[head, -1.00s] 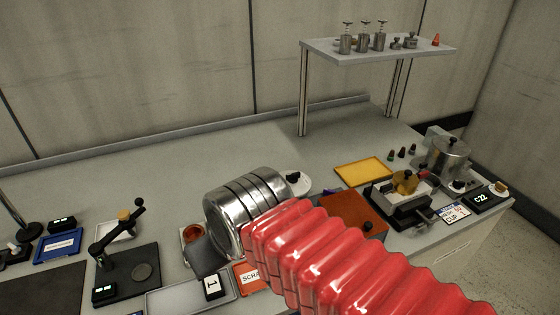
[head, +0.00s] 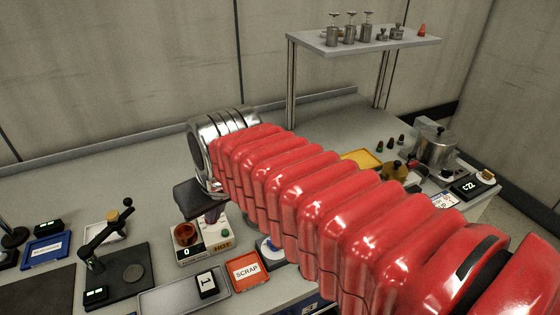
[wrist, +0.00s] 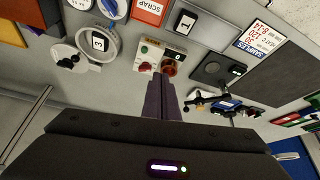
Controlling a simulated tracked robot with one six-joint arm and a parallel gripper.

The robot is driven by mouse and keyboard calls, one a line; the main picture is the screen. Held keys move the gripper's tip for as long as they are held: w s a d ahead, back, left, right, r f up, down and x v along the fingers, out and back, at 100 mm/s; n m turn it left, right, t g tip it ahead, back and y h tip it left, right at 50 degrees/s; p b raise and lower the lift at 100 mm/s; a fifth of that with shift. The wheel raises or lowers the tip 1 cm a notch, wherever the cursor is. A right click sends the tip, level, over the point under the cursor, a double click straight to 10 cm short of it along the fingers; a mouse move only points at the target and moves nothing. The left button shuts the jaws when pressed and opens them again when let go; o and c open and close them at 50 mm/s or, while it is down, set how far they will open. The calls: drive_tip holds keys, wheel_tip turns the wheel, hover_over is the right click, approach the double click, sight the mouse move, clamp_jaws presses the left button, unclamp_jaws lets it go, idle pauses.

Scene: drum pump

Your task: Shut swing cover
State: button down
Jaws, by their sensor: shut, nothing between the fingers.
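I cannot tell for certain which part is the swing cover. A grey ring with a 3 label (wrist: 99,43) and a white disc with black knobs (wrist: 65,56) stand at the left in the wrist view. My gripper (wrist: 160,80) is shut and empty, its dark fingers pressed together. Its fingertips appear just below the white heater box (wrist: 150,55) with the brown cup (wrist: 171,68) in the picture. In the head view my gripper (head: 212,215) hangs behind that box, marked HOT (head: 207,250). My red arm hides the bench behind it.
A red SCRAP tray (head: 246,271) and a grey tray (head: 180,292) lie at the front. A crank stand (head: 110,240) is at left. A steel pot (head: 436,147) stands at right, below a raised shelf (head: 360,45) of weights. Bare bench lies at back left.

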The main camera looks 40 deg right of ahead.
drive_tip(key=w+d+f+m+g, duration=0.1)
drive_tip(key=w+d, duration=0.7)
drive_tip(key=d, duration=0.4)
drive_tip(key=w+d+m, duration=0.1)
drive_tip(key=w+d, duration=0.7)
drive_tip(key=d, duration=0.3)
drive_tip(key=w+d+f+m, duration=0.1)
drive_tip(key=d+f, duration=0.3)
drive_tip(key=d, duration=0.6)
drive_tip(key=shift+w+d+f+g+h, duration=0.15)
drive_tip(key=shift+w+d+g+h, duration=0.2)
drive_tip(key=shift+w, duration=0.2)
drive_tip(key=x, duration=0.9)
drive_tip(key=shift+s+f, duration=0.15)
drive_tip(key=shift+f, duration=0.3)
drive_tip(key=shift+s+a, duration=0.3)
drive_tip(key=shift+s, duration=0.45)
drive_tip(key=shift+s+a, duration=0.3)
drive_tip(key=shift+s, duration=0.45)
